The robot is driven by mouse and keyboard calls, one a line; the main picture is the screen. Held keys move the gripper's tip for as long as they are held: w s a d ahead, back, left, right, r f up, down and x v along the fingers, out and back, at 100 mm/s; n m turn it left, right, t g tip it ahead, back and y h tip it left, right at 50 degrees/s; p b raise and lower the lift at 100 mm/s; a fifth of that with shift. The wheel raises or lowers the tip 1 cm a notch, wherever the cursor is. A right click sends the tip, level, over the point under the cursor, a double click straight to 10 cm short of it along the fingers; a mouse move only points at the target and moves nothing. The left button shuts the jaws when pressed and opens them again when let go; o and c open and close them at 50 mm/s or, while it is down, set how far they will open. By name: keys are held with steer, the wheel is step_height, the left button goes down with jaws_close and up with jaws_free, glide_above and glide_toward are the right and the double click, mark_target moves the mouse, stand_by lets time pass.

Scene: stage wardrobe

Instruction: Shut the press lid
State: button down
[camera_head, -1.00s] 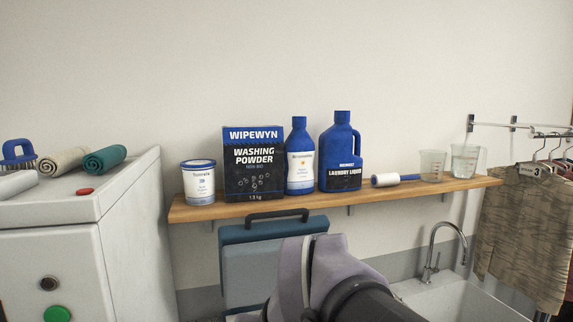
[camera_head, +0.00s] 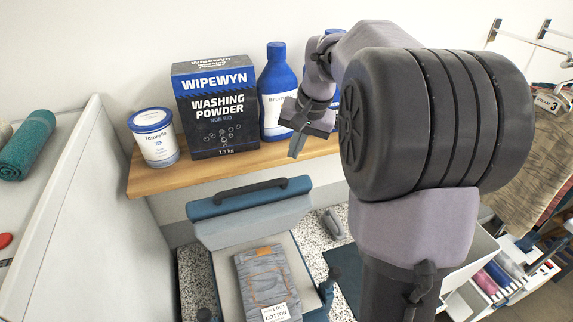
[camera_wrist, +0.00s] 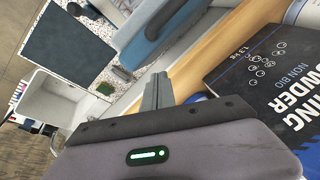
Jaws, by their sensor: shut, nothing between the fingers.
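The press lid (camera_head: 255,217) is blue and grey with a black handle (camera_head: 250,195) along its top edge. It stands raised at the back of the press, below the shelf. The press bed (camera_head: 291,242) lies open in front, with folded grey jeans (camera_head: 262,278) and a cotton tag on it. My gripper (camera_head: 296,150) is shut and empty, in front of the shelf, above and right of the lid, apart from it. In the wrist view, the shut fingers (camera_wrist: 157,90) point towards the lid's blue edge (camera_wrist: 150,32). The press's lower front is cut off.
A wooden shelf (camera_head: 215,168) holds a tin (camera_head: 154,138), a washing powder box (camera_head: 217,108) and blue bottles (camera_head: 277,85), close to my gripper. A white cabinet (camera_head: 100,200) stands left. A speckled counter (camera_head: 192,290) surrounds the press. My arm hides much of the right.

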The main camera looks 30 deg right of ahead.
steer(key=shift+x, duration=1.05)
steer(key=s+a, duration=0.1)
steer(key=s+a+f, duration=0.1)
steer(key=s+a, duration=0.1)
steer(key=shift+w+d+f, duration=0.1)
steer(key=shift+w+f, duration=0.05)
